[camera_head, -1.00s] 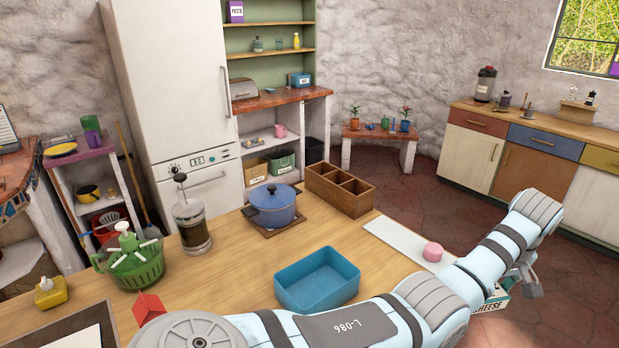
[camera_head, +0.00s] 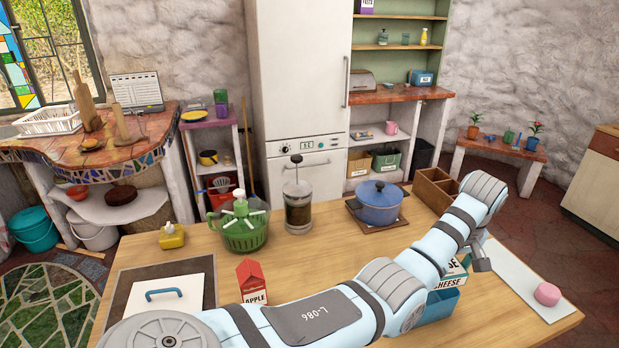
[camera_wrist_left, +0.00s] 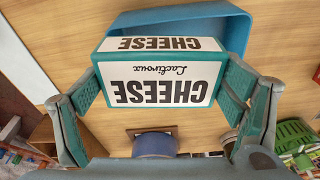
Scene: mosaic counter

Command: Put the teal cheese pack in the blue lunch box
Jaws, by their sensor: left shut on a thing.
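The teal cheese pack (camera_head: 448,277), with white label faces, is held by my left gripper (camera_head: 474,262) just by the blue lunch box (camera_head: 440,306). In the left wrist view the pack (camera_wrist_left: 160,85) sits between the two teal finger pads (camera_wrist_left: 162,92), which press its sides. The lunch box (camera_wrist_left: 185,18) shows behind the pack's far edge there. The pack appears above the box, but I cannot tell the exact height. My left arm hides much of the lunch box in the head view. My right gripper is not in view.
A blue pot (camera_head: 379,207), a wooden divided box (camera_head: 433,187) and a French press (camera_head: 298,205) stand at the back. A red apple carton (camera_head: 252,281) is left of my arm. A white board (camera_head: 515,285) with a pink round item (camera_head: 547,294) lies at right.

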